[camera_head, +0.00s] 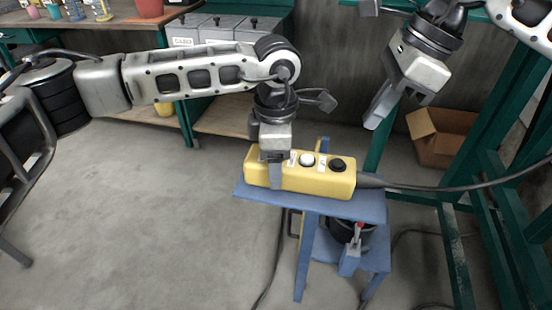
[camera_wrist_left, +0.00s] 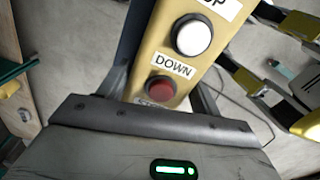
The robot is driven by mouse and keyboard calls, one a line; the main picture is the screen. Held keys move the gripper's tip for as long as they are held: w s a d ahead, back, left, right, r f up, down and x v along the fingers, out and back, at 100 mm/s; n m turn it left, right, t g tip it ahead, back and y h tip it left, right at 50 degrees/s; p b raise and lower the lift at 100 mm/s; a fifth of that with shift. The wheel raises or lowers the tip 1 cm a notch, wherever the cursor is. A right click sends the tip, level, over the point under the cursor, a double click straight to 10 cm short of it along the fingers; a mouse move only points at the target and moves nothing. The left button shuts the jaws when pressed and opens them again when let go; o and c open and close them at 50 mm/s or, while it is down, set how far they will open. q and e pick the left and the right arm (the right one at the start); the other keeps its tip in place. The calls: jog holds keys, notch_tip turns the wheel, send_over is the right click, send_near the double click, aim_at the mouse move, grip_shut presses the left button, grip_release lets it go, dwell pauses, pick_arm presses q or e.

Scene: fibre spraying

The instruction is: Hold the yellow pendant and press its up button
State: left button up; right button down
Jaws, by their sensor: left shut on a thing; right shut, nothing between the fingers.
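The yellow pendant (camera_head: 315,180) lies on a small blue stand (camera_head: 360,208). My left gripper (camera_head: 272,172) is shut across the pendant's left end from above. In the head view, a white button (camera_head: 307,160) and a black button (camera_head: 338,165) face up, with a label between them. In the left wrist view, the pendant (camera_wrist_left: 153,60) shows a partly cut "UP" label (camera_wrist_left: 217,5), the white button (camera_wrist_left: 193,35), a "DOWN" label (camera_wrist_left: 175,66) and a red button (camera_wrist_left: 161,87). My right gripper (camera_head: 378,112) is shut and empty, above and right of the pendant, apart from it.
A dark cable (camera_head: 440,188) runs from the pendant's right end toward the green frame (camera_head: 455,255). A cardboard box (camera_head: 440,135) sits behind at right. Grey floor at left is clear.

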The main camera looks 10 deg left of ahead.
dwell(0.3)
jog(key=a+t, duration=0.1)
jog(key=t, duration=0.1)
jog(key=s+a+r+m+t+y, duration=0.1)
jog(key=t, duration=0.2)
jog(key=a+t+y, duration=0.1)
jog(key=t, duration=0.1)
jog(key=shift+s+a+r+m, duration=0.1)
jog(key=shift+s+r+m, duration=0.1)
jog(key=shift+r+m, duration=0.2)
jog(key=shift+f, duration=0.1)
send_over(342, 171)
jog(key=shift+f, duration=4.35)
jog(key=shift+f, duration=0.4)
